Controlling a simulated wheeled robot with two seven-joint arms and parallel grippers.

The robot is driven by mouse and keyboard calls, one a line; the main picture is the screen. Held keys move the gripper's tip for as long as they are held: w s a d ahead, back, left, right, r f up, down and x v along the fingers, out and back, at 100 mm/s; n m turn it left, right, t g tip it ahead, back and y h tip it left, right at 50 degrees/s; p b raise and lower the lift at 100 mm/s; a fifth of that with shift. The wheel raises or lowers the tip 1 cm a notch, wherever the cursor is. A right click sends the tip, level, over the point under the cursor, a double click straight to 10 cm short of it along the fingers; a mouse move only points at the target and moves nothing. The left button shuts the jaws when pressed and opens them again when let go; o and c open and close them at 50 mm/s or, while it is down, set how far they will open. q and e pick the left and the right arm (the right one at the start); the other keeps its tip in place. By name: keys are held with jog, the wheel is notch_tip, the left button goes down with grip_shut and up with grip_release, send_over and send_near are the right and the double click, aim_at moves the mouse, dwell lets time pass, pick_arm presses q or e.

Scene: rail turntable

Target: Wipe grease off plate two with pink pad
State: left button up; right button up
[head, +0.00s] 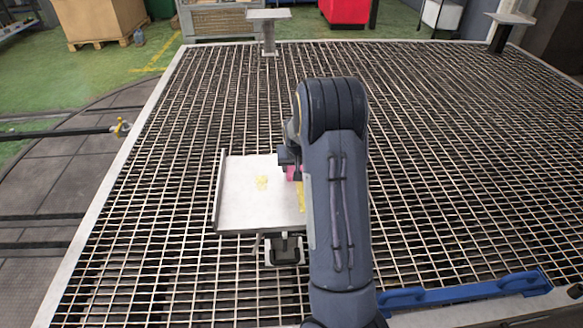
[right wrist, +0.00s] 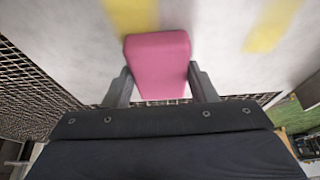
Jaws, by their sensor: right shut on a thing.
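A pale, square plate (head: 240,208) stands on a post above the grating, with a raised lip along its left side. The right wrist view shows two yellow smears, one at upper left (right wrist: 130,14) and one at upper right (right wrist: 271,22). My right gripper (head: 291,160) is shut on the pink pad (right wrist: 158,58), over the plate's right side. I cannot tell whether the pad touches the plate. My left gripper is not in view.
Two similar plates on posts stand at the far edge, one at the back middle (head: 268,14) and one at the back right (head: 510,18). A blue rail-like bar (head: 460,293) lies at front right. The grating around the near plate is otherwise clear.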

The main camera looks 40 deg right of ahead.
aim_at(301, 213)
jog(key=shift+s+a+p, duration=0.25)
jog(key=shift+s+a, duration=0.85)
jog(key=shift+s, duration=0.2)
jog(key=shift+s+a+p, duration=0.25)
jog(key=shift+s+a, duration=0.8)
jog(key=shift+s, duration=0.2)
jog(key=shift+s+a+p, duration=0.6)
jog(key=shift+s+a, duration=0.55)
jog(key=shift+s, duration=0.2)
jog(key=shift+s+a+r+p, duration=0.1)
jog(key=shift+s+a+p, duration=0.4)
jog(key=shift+s, duration=0.1)
jog(key=shift+s+a+p, duration=0.55)
jog(key=shift+s+a, duration=0.35)
jog(key=shift+s, duration=0.1)
jog(key=shift+s+a+f+p, duration=0.15)
jog(key=shift+s+a, duration=0.25)
jog(key=shift+s, duration=0.1)
jog(key=shift+s+a+f+p, duration=0.1)
jog(key=shift+s+a+p, duration=0.05)
jog(key=shift+s+a, duration=0.25)
jog(key=shift+s, duration=0.1)
notch_tip(301, 213, up, 6)
jog(key=p, duration=0.5)
jog(key=shift+d+r+p, duration=0.1)
jog(key=shift+p, duration=0.3)
